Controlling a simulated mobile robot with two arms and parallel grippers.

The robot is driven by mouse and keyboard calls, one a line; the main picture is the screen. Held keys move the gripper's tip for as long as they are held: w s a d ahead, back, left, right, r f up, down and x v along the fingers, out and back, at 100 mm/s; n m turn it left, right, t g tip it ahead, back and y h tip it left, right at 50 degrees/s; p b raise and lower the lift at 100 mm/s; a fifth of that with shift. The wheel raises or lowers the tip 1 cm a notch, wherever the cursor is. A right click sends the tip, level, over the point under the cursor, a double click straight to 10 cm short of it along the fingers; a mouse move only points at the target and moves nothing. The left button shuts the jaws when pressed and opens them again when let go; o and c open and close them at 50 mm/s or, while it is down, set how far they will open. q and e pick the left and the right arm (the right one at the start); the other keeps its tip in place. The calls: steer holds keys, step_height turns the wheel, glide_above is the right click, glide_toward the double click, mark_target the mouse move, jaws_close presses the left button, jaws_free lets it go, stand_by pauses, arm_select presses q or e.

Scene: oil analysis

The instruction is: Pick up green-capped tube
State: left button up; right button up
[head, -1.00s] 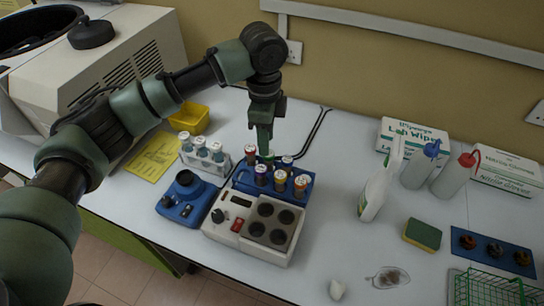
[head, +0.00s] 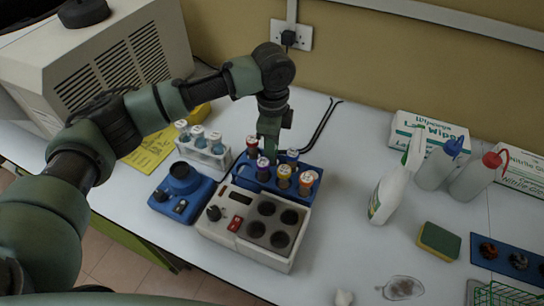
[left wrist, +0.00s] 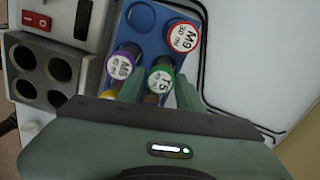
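The green-capped tube (left wrist: 160,82), its cap marked T5, stands in the blue rack (left wrist: 145,28) in the left wrist view. My left gripper (left wrist: 160,90) points down over it, with one finger on each side of the cap. The fingers look open, and I cannot tell whether they touch the tube. In the head view my left gripper (head: 268,152) is over the back of the blue rack (head: 312,192) and hides the green cap. A red-capped tube (left wrist: 183,38) and a purple-capped tube (left wrist: 122,66) stand close beside it. My right gripper is not in view.
A white heating block (head: 286,262) with empty wells sits in front of the rack. A blue device (head: 180,192) and a white rack of vials (head: 207,152) are to the left. Bare table lies between.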

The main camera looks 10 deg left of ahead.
arm_select(q)
steer(key=f, duration=0.2)
steer(key=shift+w+f, duration=0.25)
steer(key=shift+f, duration=0.05)
steer(key=shift+w+f, duration=0.1)
steer(key=shift+f, duration=0.25)
steer(key=shift+r, duration=0.1)
steer(key=shift+c, duration=0.9)
jaws_close()
step_height(320, 180, up, 20)
steer(key=b, duration=0.2)
steer(key=shift+b, duration=0.3)
